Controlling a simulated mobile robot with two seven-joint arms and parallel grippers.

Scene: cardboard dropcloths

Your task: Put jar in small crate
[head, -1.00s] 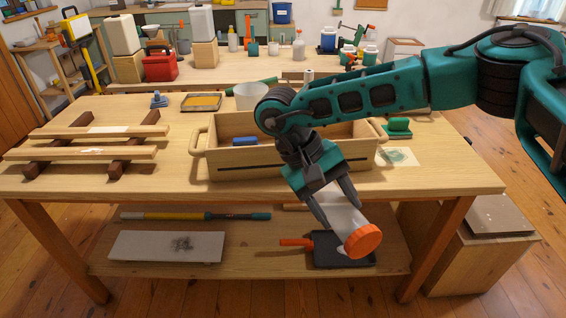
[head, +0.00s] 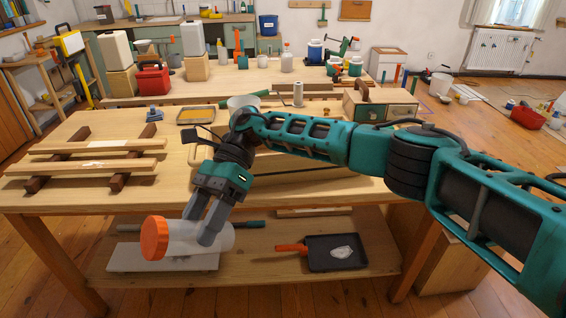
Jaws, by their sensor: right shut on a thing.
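The jar (head: 190,240) is a pale, translucent cylinder with an orange lid (head: 155,238). My right gripper (head: 204,225) is shut around its side. The jar is held on its side, lid toward the left, in front of the workbench's front edge and apart from the tabletop. An open wooden crate (head: 300,177) with end handles stands on the workbench, behind and to the right of the jar. My right arm crosses in front of it and hides most of its opening and inside. My left gripper is not in view.
Wooden slats (head: 95,168) on dark supports lie at the bench's left. A white bucket (head: 240,102) stands behind the crate. The lower shelf holds a black paint tray (head: 337,252) and a pale board (head: 125,257). Bare tabletop (head: 85,203) shows along the front left.

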